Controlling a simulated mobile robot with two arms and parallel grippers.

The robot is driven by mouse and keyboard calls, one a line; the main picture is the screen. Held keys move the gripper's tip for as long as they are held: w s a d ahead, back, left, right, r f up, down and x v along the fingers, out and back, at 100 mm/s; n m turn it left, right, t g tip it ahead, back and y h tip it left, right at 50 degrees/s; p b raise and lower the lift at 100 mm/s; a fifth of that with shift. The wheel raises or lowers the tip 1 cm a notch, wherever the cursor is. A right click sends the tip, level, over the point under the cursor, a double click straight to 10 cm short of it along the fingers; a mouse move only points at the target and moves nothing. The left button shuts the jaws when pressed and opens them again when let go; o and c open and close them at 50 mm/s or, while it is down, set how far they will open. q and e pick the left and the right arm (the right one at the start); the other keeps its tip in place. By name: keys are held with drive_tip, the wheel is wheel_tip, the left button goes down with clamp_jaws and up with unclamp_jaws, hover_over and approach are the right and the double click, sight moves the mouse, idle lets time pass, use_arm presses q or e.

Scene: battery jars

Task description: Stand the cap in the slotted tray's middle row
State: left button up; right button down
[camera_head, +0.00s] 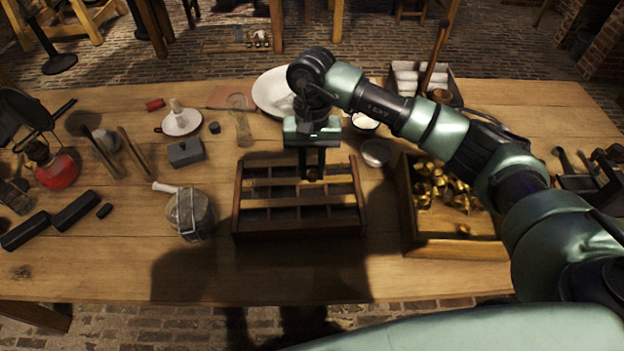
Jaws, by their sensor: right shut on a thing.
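The slotted tray (298,229) is a dark wooden box with pale cross bars and several compartments, in the middle of the table. My right gripper (312,172) points down over the tray's back part, right of its middle. It is shut on a small brownish thing at its fingertips, which seems to be the cap (313,175). The fingers and shadow hide most of it. I cannot tell its tilt, or whether it touches the tray or which row it is over. My left gripper is not in view.
A wooden crate (457,249) with many brass pieces (437,184) stands right of the tray. A wire-bound jar (189,212) and a grey block (185,152) stand to the left. A white plate (271,94) and a small glass dish (376,152) lie behind. The table front is clear.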

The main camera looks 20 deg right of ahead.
sight(312, 176)
wheel_tip(312, 176, down, 2)
drive_tip(key=shift+f, duration=0.1)
wheel_tip(312, 176, down, 4)
drive_tip(key=shift+r+p, duration=0.1)
drive_tip(key=shift+p, duration=0.4)
drive_tip(key=c, duration=1.6)
unclamp_jaws()
drive_tip(key=shift+c, duration=0.2)
drive_tip(key=shift+o, duration=0.6)
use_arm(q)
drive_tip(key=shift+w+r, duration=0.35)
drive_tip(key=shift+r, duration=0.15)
